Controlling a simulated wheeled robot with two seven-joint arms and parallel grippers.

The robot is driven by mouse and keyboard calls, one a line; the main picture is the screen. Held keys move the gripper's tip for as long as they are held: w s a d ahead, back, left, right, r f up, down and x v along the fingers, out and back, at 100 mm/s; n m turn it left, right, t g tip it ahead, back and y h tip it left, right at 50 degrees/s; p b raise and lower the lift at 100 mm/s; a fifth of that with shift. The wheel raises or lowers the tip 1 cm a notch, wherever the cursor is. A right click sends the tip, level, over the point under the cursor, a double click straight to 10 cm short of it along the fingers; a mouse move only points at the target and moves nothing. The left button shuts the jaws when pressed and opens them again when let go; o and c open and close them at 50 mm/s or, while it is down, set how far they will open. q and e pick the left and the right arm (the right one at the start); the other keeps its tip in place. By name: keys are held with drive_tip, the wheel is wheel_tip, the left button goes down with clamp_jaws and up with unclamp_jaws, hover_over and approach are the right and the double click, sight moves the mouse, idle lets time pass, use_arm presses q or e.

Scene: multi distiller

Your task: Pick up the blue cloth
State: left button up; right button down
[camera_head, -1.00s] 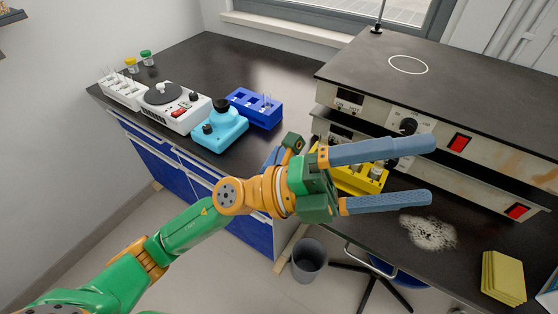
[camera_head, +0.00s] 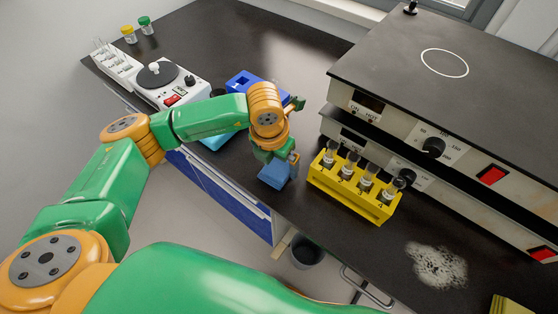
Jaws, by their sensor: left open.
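My left arm comes in from the left and reaches over the black bench. My left gripper (camera_head: 278,177) points down near the bench's front edge, left of the yellow rack. My right gripper is not in view.
A yellow tube rack (camera_head: 350,196) stands right of the gripper, before the stacked hotplates (camera_head: 435,105). A blue rack (camera_head: 240,84) and a white stirrer (camera_head: 170,88) stand at the left. White foam (camera_head: 436,265) and a yellow stack (camera_head: 510,306) lie at the right. A bin (camera_head: 306,252) is below.

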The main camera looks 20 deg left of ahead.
use_arm(q)
drive_tip(key=shift+w+f, duration=0.2)
drive_tip(key=shift+f, duration=0.4)
drive_tip(key=shift+w+f, duration=0.2)
drive_tip(key=shift+w, duration=0.05)
drive_tip(key=shift+s+r, duration=0.15)
drive_tip(key=shift+s, duration=0.05)
drive_tip(key=c, duration=0.9)
drive_tip(key=shift+w, duration=0.1)
drive_tip(key=shift+c, duration=1.1)
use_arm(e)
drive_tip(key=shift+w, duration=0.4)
